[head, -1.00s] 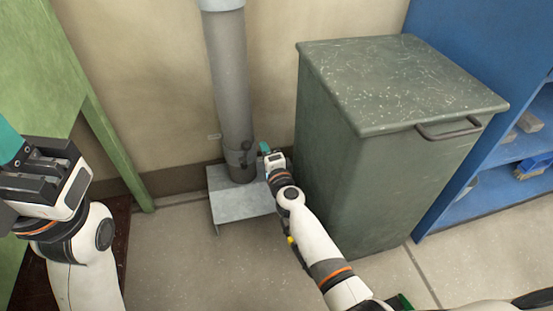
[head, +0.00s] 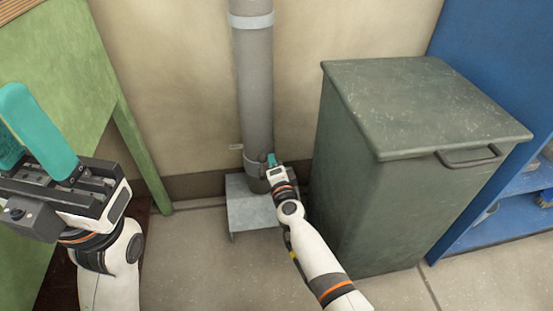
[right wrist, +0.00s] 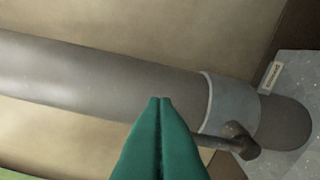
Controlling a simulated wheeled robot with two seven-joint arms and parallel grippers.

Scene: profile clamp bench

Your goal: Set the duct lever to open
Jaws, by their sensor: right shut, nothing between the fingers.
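The grey duct (head: 256,95) runs down the wall to a metal stand. In the right wrist view the duct (right wrist: 110,80) lies across the picture, with a grey collar (right wrist: 228,105) near its end. The dark lever (right wrist: 236,140) sits at this collar. Its arm points left and passes partly behind my fingers. My right gripper (head: 271,160) is at the low end of the duct, on its right side. Its teal fingers (right wrist: 160,100) are shut and empty, close to the lever; contact cannot be told. My left gripper (head: 14,128) is open and empty at the far left.
A grey-green lidded bin (head: 400,190) stands close to the right of my right arm. The duct's metal stand (head: 252,212) is on the floor. A small label (right wrist: 271,77) is on the wall. A green bench (head: 85,95) is at left, blue shelving (head: 510,205) at right.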

